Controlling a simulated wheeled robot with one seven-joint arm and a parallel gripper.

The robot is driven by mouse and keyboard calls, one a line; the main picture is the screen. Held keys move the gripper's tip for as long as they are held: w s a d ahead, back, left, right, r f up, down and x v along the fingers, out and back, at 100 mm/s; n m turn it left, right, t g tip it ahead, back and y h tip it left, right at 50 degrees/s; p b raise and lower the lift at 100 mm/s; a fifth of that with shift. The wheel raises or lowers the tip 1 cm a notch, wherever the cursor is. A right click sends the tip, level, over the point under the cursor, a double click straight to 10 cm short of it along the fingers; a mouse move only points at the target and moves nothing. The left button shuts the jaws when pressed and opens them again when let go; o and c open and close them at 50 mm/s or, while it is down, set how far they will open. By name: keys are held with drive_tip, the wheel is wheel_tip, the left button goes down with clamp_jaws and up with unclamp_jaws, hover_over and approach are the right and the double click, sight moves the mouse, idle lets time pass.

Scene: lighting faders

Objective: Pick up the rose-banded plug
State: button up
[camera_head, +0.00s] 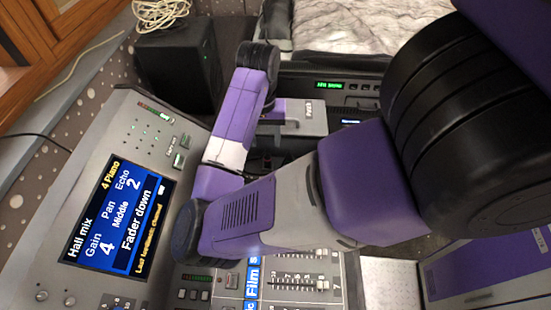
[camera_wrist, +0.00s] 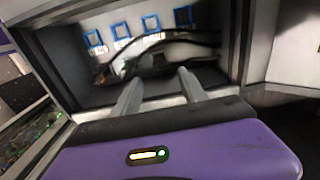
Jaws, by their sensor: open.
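My gripper (camera_wrist: 160,78) is open in the wrist view, with its two grey fingers apart and nothing seen between them. The fingers point into a dark recess (camera_wrist: 70,70) below a row of blue-framed squares (camera_wrist: 151,23). Dark, curved cable-like shapes (camera_wrist: 165,52) lie across the recess just beyond the fingertips. I cannot make out a rose band on any of them, so I cannot tell which is the rose-banded plug. In the head view my arm covers much of the middle, and I cannot make out the fingers there.
A mixing console with a lit blue screen (camera_head: 118,213) stands at the left of the head view, with faders (camera_head: 300,283) at bottom centre. A black box (camera_head: 180,62) and coiled pale cable (camera_head: 158,12) are behind. A rack unit with a green display (camera_head: 328,85) stands at the back.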

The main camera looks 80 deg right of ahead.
sight(267, 156)
drive_tip(key=shift+s+a+f, duration=0.1)
drive_tip(key=shift+a+f, duration=0.05)
drive_tip(key=shift+f, duration=0.5)
drive_tip(key=shift+s+a+f, duration=0.1)
drive_tip(key=shift+f, duration=3.25)
clamp_jaws()
